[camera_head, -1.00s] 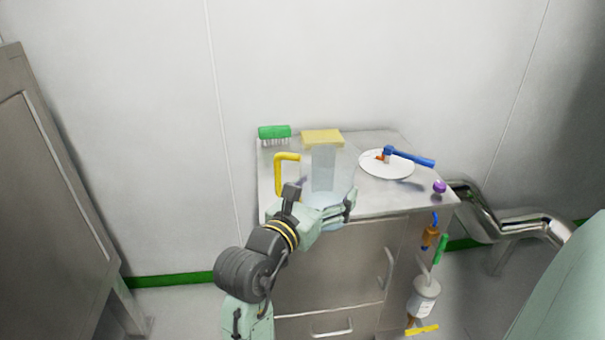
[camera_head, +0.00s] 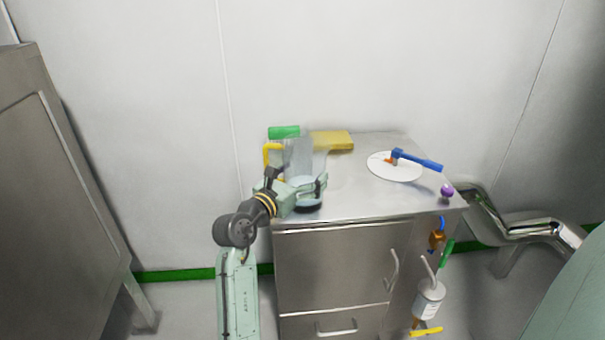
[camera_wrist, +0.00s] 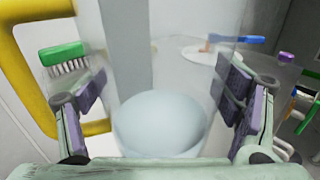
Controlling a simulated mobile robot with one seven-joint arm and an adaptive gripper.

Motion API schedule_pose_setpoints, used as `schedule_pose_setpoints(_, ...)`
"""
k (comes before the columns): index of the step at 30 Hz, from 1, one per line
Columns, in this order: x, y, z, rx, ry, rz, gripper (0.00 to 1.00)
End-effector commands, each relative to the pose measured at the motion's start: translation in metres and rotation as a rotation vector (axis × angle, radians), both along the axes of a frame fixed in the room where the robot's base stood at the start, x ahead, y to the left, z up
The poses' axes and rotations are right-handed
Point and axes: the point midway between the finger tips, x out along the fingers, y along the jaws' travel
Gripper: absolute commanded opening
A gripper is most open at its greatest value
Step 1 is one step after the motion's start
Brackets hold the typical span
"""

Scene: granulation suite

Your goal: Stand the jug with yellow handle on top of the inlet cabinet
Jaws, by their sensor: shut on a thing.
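The clear jug (camera_head: 303,155) has a yellow handle (camera_head: 268,154) on its left side. It stands upright in my gripper (camera_head: 298,184), over the front left of the steel cabinet's top (camera_head: 350,185). My gripper is shut on the jug's body, with one finger on each side. In the wrist view, the clear wall (camera_wrist: 180,70) fills the space between the fingers and the handle (camera_wrist: 30,75) is at the left. A dark round patch shows under the gripper. I cannot tell whether the jug's base touches the top.
Behind the jug are a green brush (camera_head: 284,132) and a yellow block (camera_head: 333,141). A bottle (camera_head: 428,300) hangs beside the cabinet. A tall steel cabinet (camera_head: 70,190) stands left.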

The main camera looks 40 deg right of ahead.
Motion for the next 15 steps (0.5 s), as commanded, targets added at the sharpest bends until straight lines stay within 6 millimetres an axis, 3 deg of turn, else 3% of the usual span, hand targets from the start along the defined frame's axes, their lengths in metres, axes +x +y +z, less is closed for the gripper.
schedule_pose_setpoints(14,-0.0004,0.0004,-0.0069,-0.003,-0.001,0.0,0.38)
schedule_pose_setpoints(15,-0.0004,0.0002,-0.0087,-0.001,0.0,0.0,0.84)
